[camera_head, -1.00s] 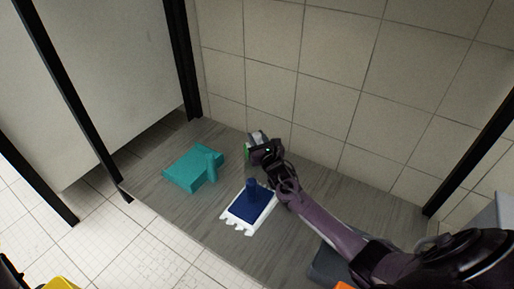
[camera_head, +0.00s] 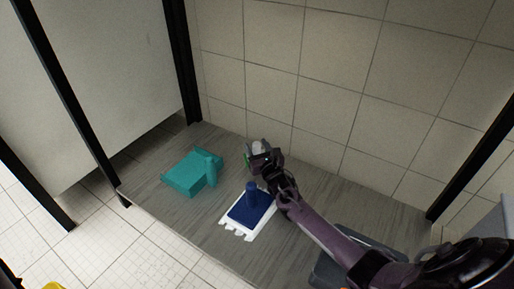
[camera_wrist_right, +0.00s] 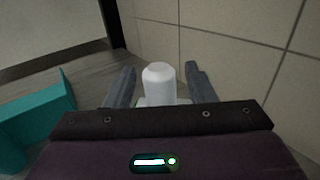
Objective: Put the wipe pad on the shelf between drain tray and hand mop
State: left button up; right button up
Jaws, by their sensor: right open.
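A white upright handle (camera_wrist_right: 159,82) on a pale base stands between the spread fingers of my right gripper (camera_wrist_right: 160,88) in the right wrist view; the gripper is open, and I cannot tell if the fingers touch it. In the head view my right gripper (camera_head: 258,148) is low at the back of the grey shelf (camera_head: 150,200), behind a blue pad with an upright handle on a white fringed base (camera_head: 250,208). A teal block with a handle (camera_head: 190,173) lies left of it. Which is wipe pad, drain tray or hand mop is unclear. My left gripper is out of view.
A dark grey tray-like thing (camera_head: 327,270) lies at the right, partly hidden by my right arm. The tiled wall (camera_head: 330,90) rises behind the shelf. Black posts (camera_head: 181,60) stand at the left. Bare shelf shows between the teal block and the blue pad.

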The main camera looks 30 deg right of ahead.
aim_at(259, 148)
jog(key=shift+s+r+p, duration=0.2)
jog(key=shift+s+p, duration=0.15)
jog(key=shift+p, duration=0.1)
jog(key=s+p, duration=0.1)
jog(key=s, duration=0.1)
jog(key=s+p, duration=0.3)
jog(key=p, duration=0.1)
jog(key=shift+s+a, duration=0.3)
jog(key=shift+s, duration=0.1)
jog(key=shift+s+f, duration=0.15)
jog(key=shift+s, duration=0.35)
